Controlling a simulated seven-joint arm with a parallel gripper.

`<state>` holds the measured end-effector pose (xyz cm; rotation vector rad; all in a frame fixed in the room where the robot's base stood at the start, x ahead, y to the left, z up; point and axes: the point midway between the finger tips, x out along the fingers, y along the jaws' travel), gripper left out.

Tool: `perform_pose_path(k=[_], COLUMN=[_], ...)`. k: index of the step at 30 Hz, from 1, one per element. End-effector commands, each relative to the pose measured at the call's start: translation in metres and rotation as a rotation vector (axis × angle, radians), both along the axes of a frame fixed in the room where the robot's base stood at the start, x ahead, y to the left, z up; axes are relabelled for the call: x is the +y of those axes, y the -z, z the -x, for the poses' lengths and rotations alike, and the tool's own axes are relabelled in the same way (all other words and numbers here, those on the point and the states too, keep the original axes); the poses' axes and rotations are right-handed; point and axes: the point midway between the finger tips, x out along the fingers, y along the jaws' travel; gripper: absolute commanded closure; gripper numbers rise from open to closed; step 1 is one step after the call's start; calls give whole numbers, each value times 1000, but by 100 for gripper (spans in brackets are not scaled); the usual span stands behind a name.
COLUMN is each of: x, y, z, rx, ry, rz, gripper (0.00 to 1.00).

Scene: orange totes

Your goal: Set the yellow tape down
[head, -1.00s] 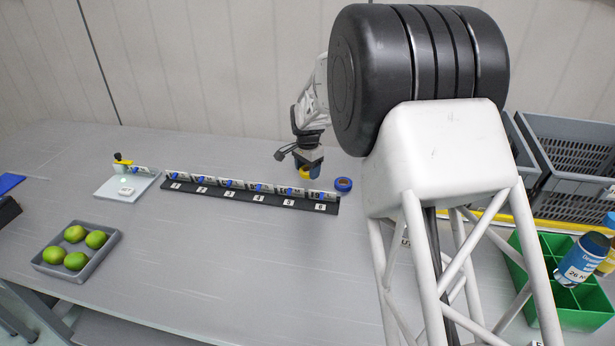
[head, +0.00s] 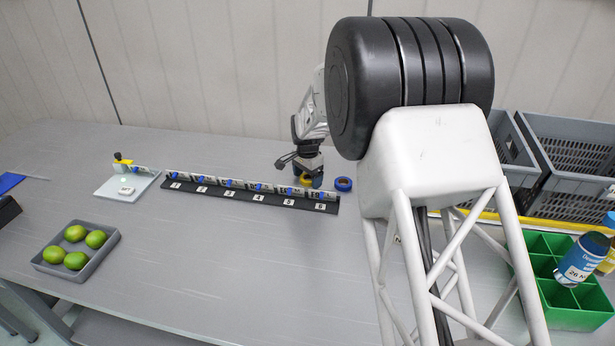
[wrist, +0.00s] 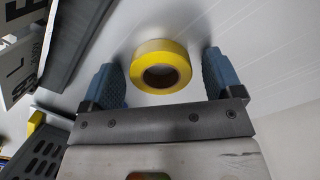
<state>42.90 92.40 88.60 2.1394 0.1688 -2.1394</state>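The yellow tape (wrist: 144,75) is a roll lying flat on the pale table in the wrist view, its round hole facing the camera. My gripper (wrist: 160,65) has its two blue fingers apart on either side of the roll, with a visible gap at each side. In the head view the yellow tape (head: 306,181) shows only in part at table level, under my gripper (head: 308,178), just behind the right end of the black numbered rail. The fingers partly hide it there.
A blue tape roll (head: 343,184) lies close to the right. The black rail (head: 250,196) with numbered labels runs left, towards a white board (head: 115,191). A grey tray (head: 52,267) of limes stands front left. Grey crates (head: 575,130) and a green divided bin (head: 570,312) are right.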

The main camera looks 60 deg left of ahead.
Motion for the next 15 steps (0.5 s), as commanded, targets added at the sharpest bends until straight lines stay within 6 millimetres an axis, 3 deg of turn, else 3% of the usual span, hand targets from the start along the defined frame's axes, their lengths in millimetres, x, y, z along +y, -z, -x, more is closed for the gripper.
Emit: perform_pose_path(k=[8,15], x=[0,0], y=[-1,-13], z=[0,0], rx=[0,0], ry=[0,0], rz=[0,0], gripper=[15,15])
